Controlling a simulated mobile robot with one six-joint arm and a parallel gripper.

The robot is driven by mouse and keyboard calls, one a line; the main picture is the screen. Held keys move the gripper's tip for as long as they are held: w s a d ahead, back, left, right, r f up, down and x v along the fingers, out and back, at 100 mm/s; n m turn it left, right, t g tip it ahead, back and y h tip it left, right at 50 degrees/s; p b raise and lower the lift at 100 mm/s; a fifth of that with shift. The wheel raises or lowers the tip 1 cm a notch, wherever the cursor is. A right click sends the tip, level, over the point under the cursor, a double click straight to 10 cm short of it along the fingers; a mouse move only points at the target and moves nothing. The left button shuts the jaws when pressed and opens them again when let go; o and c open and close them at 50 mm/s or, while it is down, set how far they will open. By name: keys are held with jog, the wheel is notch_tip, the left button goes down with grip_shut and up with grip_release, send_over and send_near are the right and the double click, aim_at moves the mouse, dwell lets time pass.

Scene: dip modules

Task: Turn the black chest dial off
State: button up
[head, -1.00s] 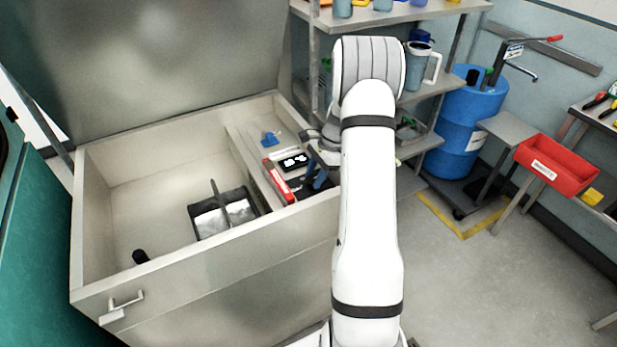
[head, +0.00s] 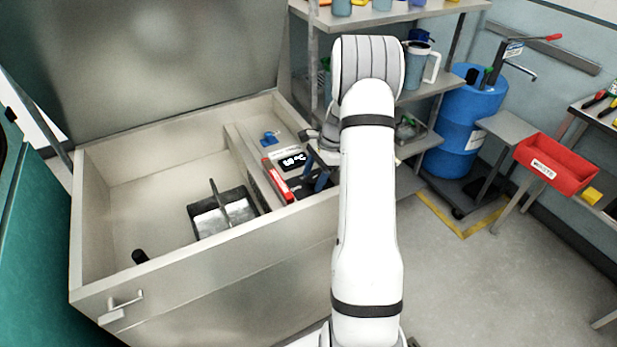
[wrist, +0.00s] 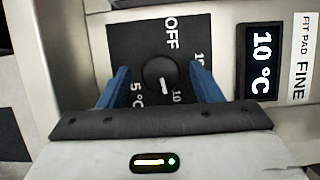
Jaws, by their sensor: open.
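The black chest dial (wrist: 153,70) is a round knob on a black plate (wrist: 125,35) in the wrist view. Its white mark points down and slightly right, towards the printed 10; OFF is printed above it and 5 °C at lower left. My gripper (wrist: 160,66) is open, with one blue finger on each side of the dial and visible gaps between. In the head view my gripper (head: 316,178) is over the chest's right-hand panel, and the dial cannot be made out there. The display (wrist: 262,62) beside the plate reads 10 °C.
The open metal chest (head: 160,265) has a divided tray (head: 207,222) inside and a raised lid (head: 160,60) behind. A red item (head: 278,182) and a small blue item (head: 270,138) are near the display. A shelf rack (head: 440,82) stands close behind my arm.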

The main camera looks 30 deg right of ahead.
jog(key=b+v, duration=0.1)
jog(key=v, duration=0.6)
jog(key=shift+d+r, duration=0.2)
jog(key=shift+r, duration=0.2)
jog(key=a+f+m+t+b, duration=0.1)
jog(key=f+m, duration=0.1)
jog(key=a+f+m+b, duration=0.1)
jog(key=f+m+b, duration=0.1)
jog(key=m, duration=0.1)
jog(key=a+f+m+t+h+b, duration=0.1)
jog(key=f+m, duration=0.1)
jog(key=f, duration=0.1)
jog(key=shift+s+a+f+m+t+b, duration=0.1)
jog(key=shift+s+m+t+b, duration=0.05)
jog(key=shift+m+t+b, duration=0.15)
jog(key=shift+c, duration=0.3)
jog(key=c, duration=0.9)
